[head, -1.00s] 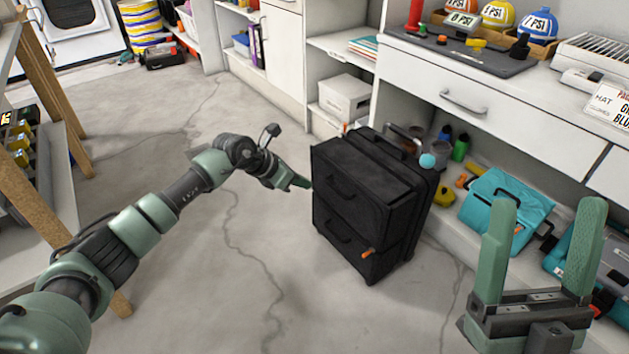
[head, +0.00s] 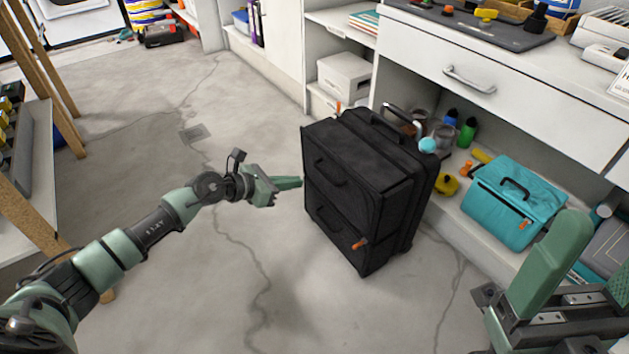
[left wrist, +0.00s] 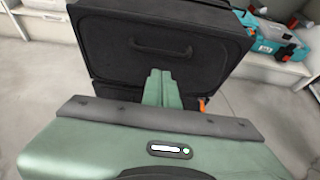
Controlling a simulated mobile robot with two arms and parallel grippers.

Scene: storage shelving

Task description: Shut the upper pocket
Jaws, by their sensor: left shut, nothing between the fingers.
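A black suitcase (head: 390,165) stands upright on the floor, with two front pockets one above the other. The upper pocket (head: 342,178) has a dark handle and its front juts out past the lower pocket (head: 335,232), which has an orange pull at its right side. My left gripper (head: 290,183) is shut and empty, its tips beside the left edge of the upper pocket; contact is unclear. In the left wrist view its closed fingers (left wrist: 160,88) point at the upper pocket's front (left wrist: 165,45), below the handle. My right gripper (head: 588,275) is open and empty at the lower right.
A teal bag (head: 512,205) and several bottles sit on the low shelf right of the suitcase. A white drawer unit (head: 520,85) stands behind. A wooden-legged rack (head: 30,210) is at the left. The floor (head: 270,290) in front of the suitcase is clear.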

